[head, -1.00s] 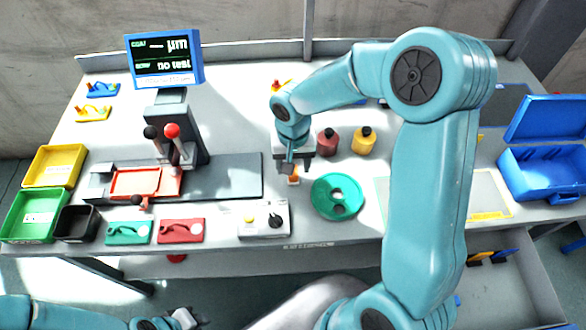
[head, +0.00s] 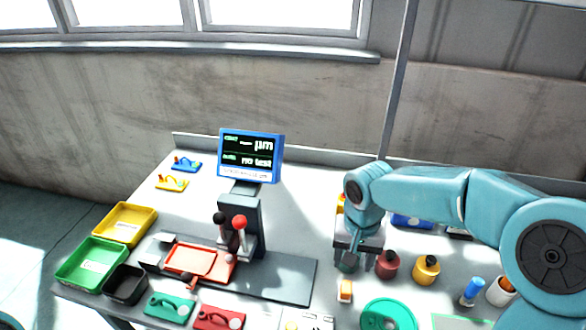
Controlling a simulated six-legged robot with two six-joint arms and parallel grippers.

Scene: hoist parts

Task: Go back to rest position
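My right arm comes in from the right, and its gripper (head: 359,262) hangs over the table right of the test stand. Its fingers look apart, with nothing seen between them. Below it is a small orange and white part (head: 345,291) on the table. A dark green bottle (head: 347,263) is partly hidden behind the fingers. My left gripper is out of view; only a bit of teal shows at the lower left edge.
A test stand with a blue-framed monitor (head: 250,157) and an orange tray (head: 192,261) stands left of the gripper. Yellow (head: 125,224) and green (head: 91,263) bins are at the left.

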